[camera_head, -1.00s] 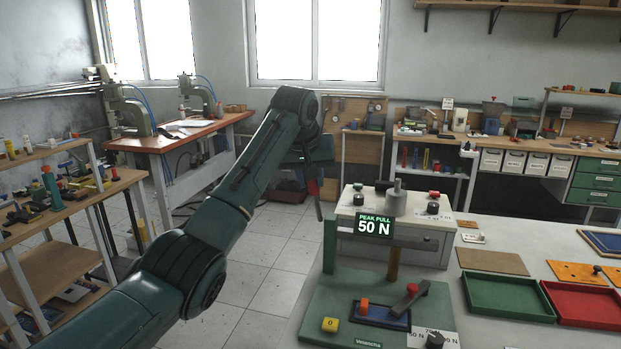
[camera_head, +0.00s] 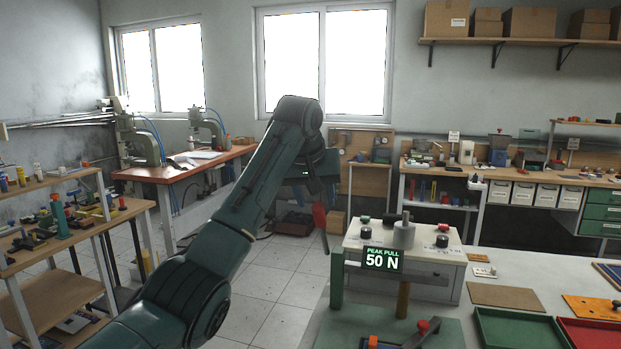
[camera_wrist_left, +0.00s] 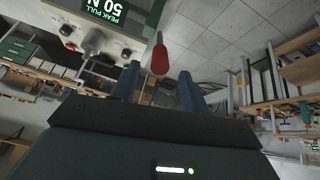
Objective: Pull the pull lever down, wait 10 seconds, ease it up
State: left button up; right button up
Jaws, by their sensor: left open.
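A lever with a long red grip (camera_head: 320,215) on a thin grey rod stands beside the green post at the left end of the test stand. The stand's display (camera_head: 382,259) reads "PEAK PULL 50 N". My left gripper (camera_head: 317,187) is open, just above the red grip. In the left wrist view the red grip (camera_wrist_left: 160,59) shows beyond and between the two open fingers (camera_wrist_left: 157,86); contact is not visible. A second, short lever with a red knob (camera_head: 423,325) sits on the green base. My right gripper is not in view.
A pale control box (camera_head: 437,265) with knobs stands behind the stand. A green tray (camera_head: 520,330) and a brown board (camera_head: 507,297) lie to the right on the table. Open floor (camera_head: 290,278) lies left of the table. Shelving (camera_head: 120,215) stands farther left.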

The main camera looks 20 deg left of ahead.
pick_arm(q)
jog(key=b+v, duration=0.1)
jog(key=v, duration=0.7)
jog(key=shift+s+r, duration=0.2)
jog(key=shift+r, duration=0.05)
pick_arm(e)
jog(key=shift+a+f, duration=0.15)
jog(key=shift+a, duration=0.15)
